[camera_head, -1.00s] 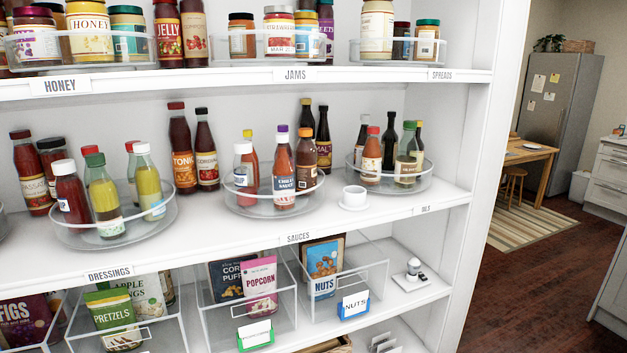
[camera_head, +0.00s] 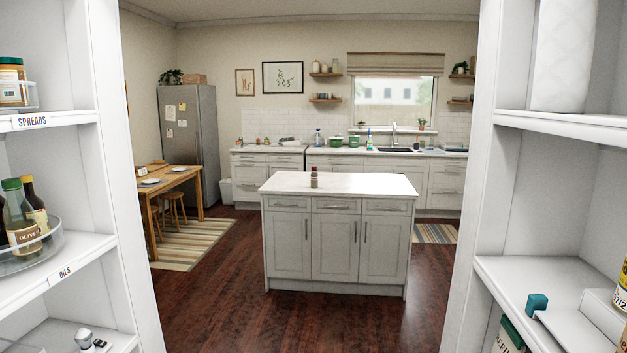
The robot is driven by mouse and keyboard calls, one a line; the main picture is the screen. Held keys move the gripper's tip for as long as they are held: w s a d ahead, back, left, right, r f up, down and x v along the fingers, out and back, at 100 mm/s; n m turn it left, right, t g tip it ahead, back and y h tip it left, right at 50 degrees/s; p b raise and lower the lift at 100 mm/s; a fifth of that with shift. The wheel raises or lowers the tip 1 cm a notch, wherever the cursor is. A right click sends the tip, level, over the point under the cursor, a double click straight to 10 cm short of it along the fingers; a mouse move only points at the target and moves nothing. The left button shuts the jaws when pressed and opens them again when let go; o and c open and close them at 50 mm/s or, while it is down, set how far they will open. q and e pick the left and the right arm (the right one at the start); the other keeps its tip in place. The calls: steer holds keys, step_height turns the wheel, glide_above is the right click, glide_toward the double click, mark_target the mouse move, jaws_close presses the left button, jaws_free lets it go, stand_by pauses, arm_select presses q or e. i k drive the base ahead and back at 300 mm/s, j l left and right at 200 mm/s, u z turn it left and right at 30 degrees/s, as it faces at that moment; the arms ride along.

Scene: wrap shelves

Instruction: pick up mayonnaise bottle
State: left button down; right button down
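I cannot make out a mayonnaise bottle in this view. A small bottle (camera_head: 314,178) with a dark reddish body and a light band stands upright on the white kitchen island (camera_head: 385,184); it is too small to read. On the left shelf, an olive oil bottle (camera_head: 20,215) with a green cap and a darker bottle (camera_head: 36,205) stand in a clear round turntable (camera_head: 48,250) above the "OILS" label. Neither of my grippers shows.
Shelf units flank the opening on the left (camera_head: 120,200) and right (camera_head: 480,200). Dark wooden floor (camera_head: 225,300) lies clear up to the island. A dining table (camera_head: 165,178), stool and striped rug (camera_head: 195,243) are left. A fridge (camera_head: 188,135) and sink counter (camera_head: 340,150) stand behind.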

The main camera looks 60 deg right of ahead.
mark_target(314, 174)
steer(key=i+l+z, duration=0.85)
steer(key=i+z, duration=0.3)
steer(key=z, duration=0.15)
steer(key=i+l+z, duration=0.1)
steer(key=i+z, duration=0.7)
steer(key=k+j, duration=0.05)
